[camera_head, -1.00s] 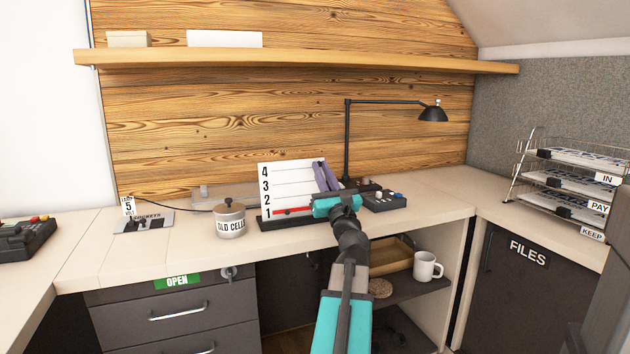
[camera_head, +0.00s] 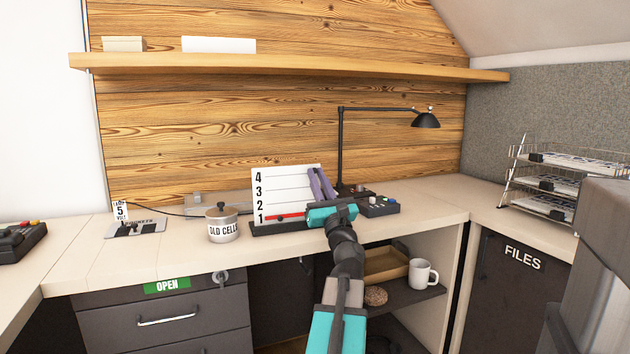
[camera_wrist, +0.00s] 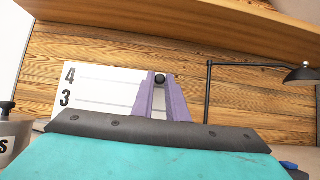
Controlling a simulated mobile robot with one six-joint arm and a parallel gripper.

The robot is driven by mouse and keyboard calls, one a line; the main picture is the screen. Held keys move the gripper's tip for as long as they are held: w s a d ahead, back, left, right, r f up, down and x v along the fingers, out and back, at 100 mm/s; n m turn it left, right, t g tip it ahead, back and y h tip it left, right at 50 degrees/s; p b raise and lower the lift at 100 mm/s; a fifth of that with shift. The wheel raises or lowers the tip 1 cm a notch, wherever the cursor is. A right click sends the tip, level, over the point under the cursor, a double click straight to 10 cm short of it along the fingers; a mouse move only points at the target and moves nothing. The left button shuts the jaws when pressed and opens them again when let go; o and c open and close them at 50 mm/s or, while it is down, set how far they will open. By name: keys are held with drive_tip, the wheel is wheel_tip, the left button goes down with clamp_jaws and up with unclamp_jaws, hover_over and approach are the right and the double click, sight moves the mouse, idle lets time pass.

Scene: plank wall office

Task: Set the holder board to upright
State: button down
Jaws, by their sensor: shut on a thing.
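The holder board (camera_head: 278,188) is a white panel with numbered rows and a red strip low on it, standing on a dark base (camera_head: 275,230) on the counter. It looks near upright, but I cannot tell its exact lean. The board also shows in the wrist view (camera_wrist: 98,92), with its lower part hidden behind my gripper body. My gripper (camera_head: 315,172) reaches the board's upper right with its purple fingers. In the wrist view, the fingers close around a small black knob (camera_wrist: 160,79) at the board's top edge.
A lidded "OLD CELLS" pot (camera_head: 222,224) stands close left of the board. A black lamp (camera_head: 341,145) and a button box (camera_head: 378,205) stand right of it. A shelf (camera_head: 300,67) hangs above. Wire trays (camera_head: 560,180) stand far right. The left counter has free room.

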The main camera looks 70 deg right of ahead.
drive_tip(key=shift+s+d+f, duration=0.15)
drive_tip(key=shift+d+f, duration=0.05)
drive_tip(key=shift+f, duration=0.15)
drive_tip(key=c, duration=1.7)
unclamp_jaws()
drive_tip(key=shift+d, duration=0.1)
drive_tip(key=shift+c, duration=0.2)
drive_tip(key=shift+r, duration=0.1)
drive_tip(key=shift+a, duration=0.2)
